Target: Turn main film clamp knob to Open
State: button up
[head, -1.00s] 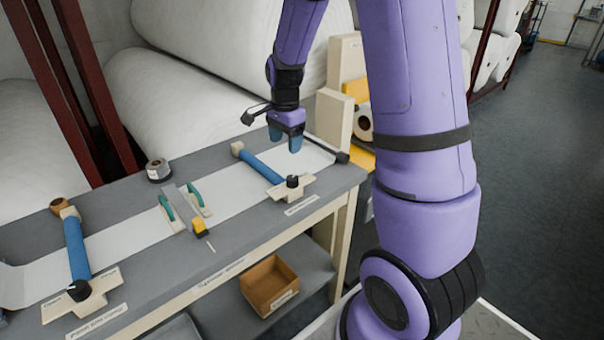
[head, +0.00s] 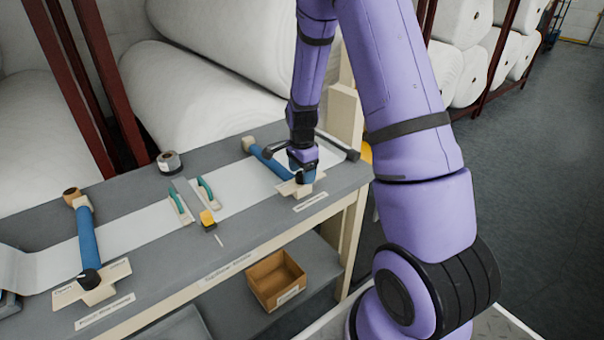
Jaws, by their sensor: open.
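Two blue clamp bars lie across the white film strip (head: 130,233) on the grey bench. The right clamp (head: 268,163) has a black knob (head: 299,177) on a cream plate (head: 291,189) at its near end. My gripper (head: 305,178) points down at this knob, fingers open and partly hiding it; I cannot tell whether they touch it. The left clamp (head: 87,238) has a black knob (head: 90,279) on its own cream plate (head: 112,287). The plate markings and bench labels are too small to read surely, so I cannot tell which clamp is the main one.
A brown box (head: 276,281) sits on the lower shelf.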

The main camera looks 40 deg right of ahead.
jog(key=shift+f, duration=0.45)
jog(key=c, duration=0.9)
